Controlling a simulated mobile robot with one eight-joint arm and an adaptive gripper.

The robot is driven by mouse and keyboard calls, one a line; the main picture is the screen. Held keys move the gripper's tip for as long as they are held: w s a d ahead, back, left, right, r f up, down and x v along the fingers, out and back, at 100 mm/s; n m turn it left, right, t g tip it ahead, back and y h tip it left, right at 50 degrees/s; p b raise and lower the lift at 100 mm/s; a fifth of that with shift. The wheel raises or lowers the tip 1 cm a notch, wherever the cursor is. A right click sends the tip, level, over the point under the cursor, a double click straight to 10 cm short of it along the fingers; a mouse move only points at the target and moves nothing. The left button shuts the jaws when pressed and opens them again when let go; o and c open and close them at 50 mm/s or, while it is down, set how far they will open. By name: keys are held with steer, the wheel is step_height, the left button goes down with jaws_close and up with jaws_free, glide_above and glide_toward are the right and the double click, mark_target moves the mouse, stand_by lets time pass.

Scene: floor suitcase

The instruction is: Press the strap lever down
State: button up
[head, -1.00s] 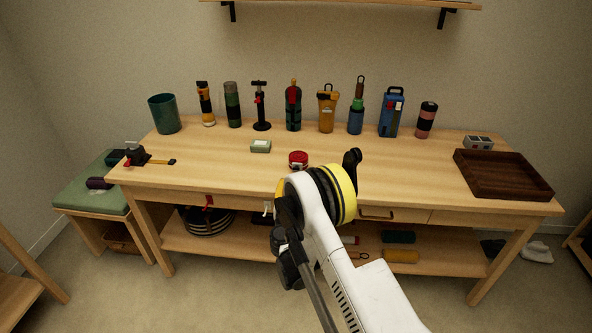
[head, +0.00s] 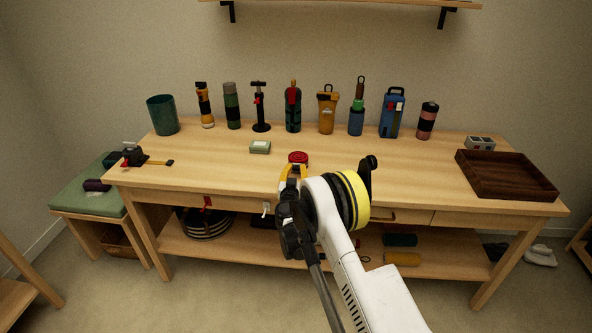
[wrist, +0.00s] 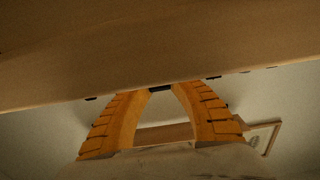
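A black and red strap device (head: 132,156) with a yellow strap end lies at the left front of the table. I cannot clearly tell a separate lever on it. My gripper (head: 294,170) is at the table's front middle, well to the right of this device and just in front of a round red item (head: 298,157). A small dark shape shows between the tips, too unclear to name. I see no strap device in the wrist view.
Several bottles and tools, including an orange one (head: 326,112), stand along the back. A teal cup (head: 163,115) is at the back left, a dark wooden tray (head: 505,177) at the right. The left front tabletop is mostly clear.

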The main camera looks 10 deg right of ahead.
jaws_close()
